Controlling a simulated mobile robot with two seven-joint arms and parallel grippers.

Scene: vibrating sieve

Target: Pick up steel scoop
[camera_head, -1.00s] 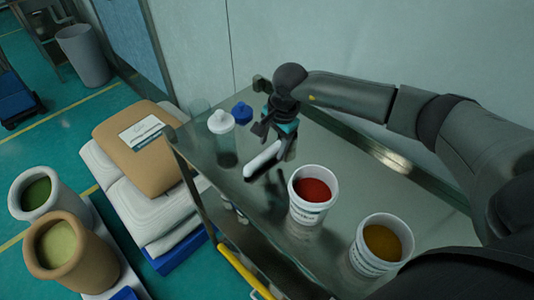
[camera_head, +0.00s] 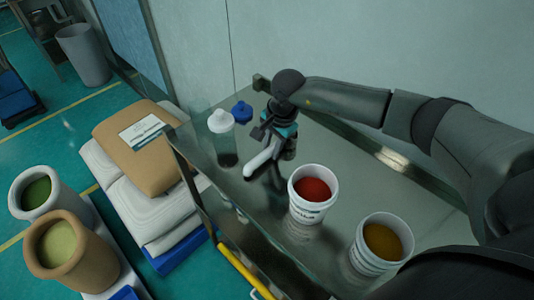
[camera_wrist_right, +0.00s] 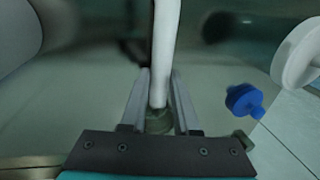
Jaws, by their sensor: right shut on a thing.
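The steel scoop shows as a pale, slim, smooth piece (camera_head: 261,161) over the metal table top in the head view, just below my right gripper. My right gripper (camera_head: 270,138) is shut on it. In the right wrist view the scoop's pale shaft (camera_wrist_right: 165,45) runs down between the two grey fingers of my right gripper (camera_wrist_right: 160,80). The rest of the scoop is hidden or out of that view. I cannot tell whether it still touches the table. My left gripper is not in view.
A white-capped clear bottle (camera_head: 222,135) and a blue-capped item (camera_head: 241,111) stand left of the gripper. Tubs of red powder (camera_head: 312,205) and ochre powder (camera_head: 377,255) stand to the right. Sacks (camera_head: 140,150) lie beyond the table's left edge. The wall is close behind.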

